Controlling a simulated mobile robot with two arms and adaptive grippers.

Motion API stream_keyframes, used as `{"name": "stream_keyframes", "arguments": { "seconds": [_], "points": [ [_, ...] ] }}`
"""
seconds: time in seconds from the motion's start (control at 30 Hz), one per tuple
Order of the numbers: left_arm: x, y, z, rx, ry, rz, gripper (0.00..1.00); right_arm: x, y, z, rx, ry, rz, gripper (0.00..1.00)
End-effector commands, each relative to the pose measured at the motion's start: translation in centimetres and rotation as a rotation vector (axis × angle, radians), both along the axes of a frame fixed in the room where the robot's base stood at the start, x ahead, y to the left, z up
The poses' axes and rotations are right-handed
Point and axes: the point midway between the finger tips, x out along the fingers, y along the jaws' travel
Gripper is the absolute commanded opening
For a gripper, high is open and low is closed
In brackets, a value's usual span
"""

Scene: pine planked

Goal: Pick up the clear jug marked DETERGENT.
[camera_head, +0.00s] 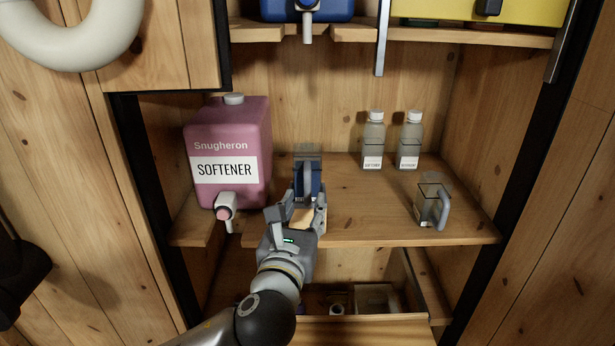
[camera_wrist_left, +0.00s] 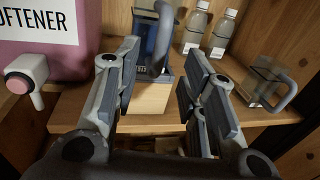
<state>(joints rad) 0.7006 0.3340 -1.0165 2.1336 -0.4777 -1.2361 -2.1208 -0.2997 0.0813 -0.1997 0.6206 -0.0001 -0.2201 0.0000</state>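A clear jug with blue liquid (camera_head: 316,181) stands upright on the middle shelf, its grey handle toward me. In the left wrist view this jug (camera_wrist_left: 148,42) shows beyond and between the fingers; its label is too small and cut off to read surely. My left gripper (camera_head: 303,203) is open and empty, its fingers spread just in front of the jug at the shelf's front edge; I cannot tell whether they touch it. A second clear jug (camera_head: 429,205), looking empty with a grey handle, stands at the shelf's right; its label is not readable. My right gripper is not in view.
A pink SOFTENER dispenser (camera_head: 229,140) with a front tap stands close on the left. Two small clear bottles (camera_head: 373,142) (camera_head: 410,142) stand at the back right. An upper shelf (camera_head: 470,38) hangs above, and an open drawer (camera_head: 365,330) is below. The shelf between the jugs is clear.

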Motion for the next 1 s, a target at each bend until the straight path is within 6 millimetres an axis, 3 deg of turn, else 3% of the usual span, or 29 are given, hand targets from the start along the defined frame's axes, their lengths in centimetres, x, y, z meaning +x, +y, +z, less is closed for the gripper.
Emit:
{"name": "stream_keyframes", "arguments": {
  "seconds": [0.47, 0.77, 1.0],
  "points": [
    [4.8, -0.8, 0.5, -0.001, 0.002, 0.001, 0.38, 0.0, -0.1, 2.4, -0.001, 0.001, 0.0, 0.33],
    [5.3, -0.9, 0.4, -0.002, 0.001, 0.0, 0.38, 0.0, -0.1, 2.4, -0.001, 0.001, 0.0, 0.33],
    [5.3, -0.9, 0.4, -0.001, 0.002, 0.0, 0.11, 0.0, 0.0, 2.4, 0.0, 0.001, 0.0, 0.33]
  ]
}}
